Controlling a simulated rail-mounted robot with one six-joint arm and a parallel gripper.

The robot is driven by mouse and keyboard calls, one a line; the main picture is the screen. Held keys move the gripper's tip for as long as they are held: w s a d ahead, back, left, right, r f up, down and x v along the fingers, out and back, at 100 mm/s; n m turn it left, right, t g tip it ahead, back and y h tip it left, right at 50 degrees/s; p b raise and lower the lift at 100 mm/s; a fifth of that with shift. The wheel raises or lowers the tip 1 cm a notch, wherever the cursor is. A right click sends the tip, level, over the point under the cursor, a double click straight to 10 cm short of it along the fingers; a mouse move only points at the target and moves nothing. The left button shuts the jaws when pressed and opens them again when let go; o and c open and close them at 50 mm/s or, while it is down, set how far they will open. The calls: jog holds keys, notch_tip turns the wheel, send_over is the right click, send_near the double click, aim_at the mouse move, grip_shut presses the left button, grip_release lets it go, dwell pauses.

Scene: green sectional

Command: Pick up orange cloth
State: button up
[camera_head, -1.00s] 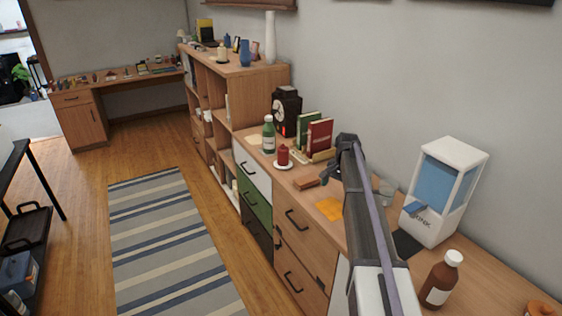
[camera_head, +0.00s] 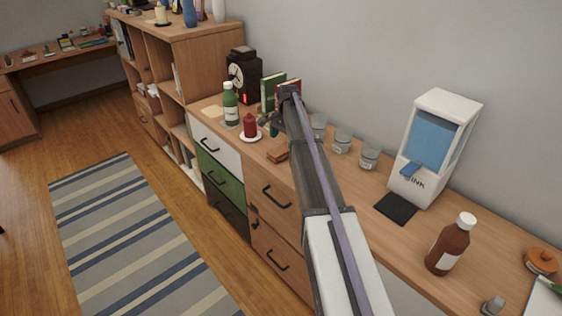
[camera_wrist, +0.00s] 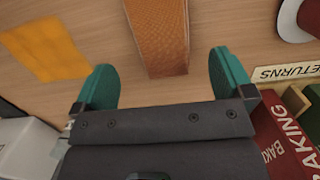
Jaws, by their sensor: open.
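The orange cloth (camera_wrist: 45,47) lies flat on the wooden top, at the upper left of the wrist view. In the head view it is hidden, apparently behind my arm. My gripper (camera_wrist: 163,64) is open and empty, with its two teal fingers apart above the wooden top. The cloth is left of the fingers in the wrist view, apart from them. In the head view my gripper (camera_head: 277,129) is small and partly hidden by my arm, near the red candle.
A brown leather-like item (camera_wrist: 158,35) lies between and beyond the fingers; it also shows in the head view (camera_head: 278,155). The red candle (camera_head: 250,126), green bottle (camera_head: 230,106) and books (camera_head: 272,92) stand close by. Glass jars (camera_head: 342,142) stand right of my arm.

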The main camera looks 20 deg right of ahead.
aim_at(281, 149)
jog(key=shift+w+f, duration=0.1)
jog(key=shift+f, duration=0.15)
jog(key=f+b, duration=0.3)
jog(key=a+f+b, duration=0.1)
jog(key=f+b, duration=0.1)
jog(key=shift+f, duration=0.15)
jog(key=shift+r, duration=0.25)
jog(key=c, duration=1)
notch_tip(281, 149, up, 10)
jog(key=p, duration=1)
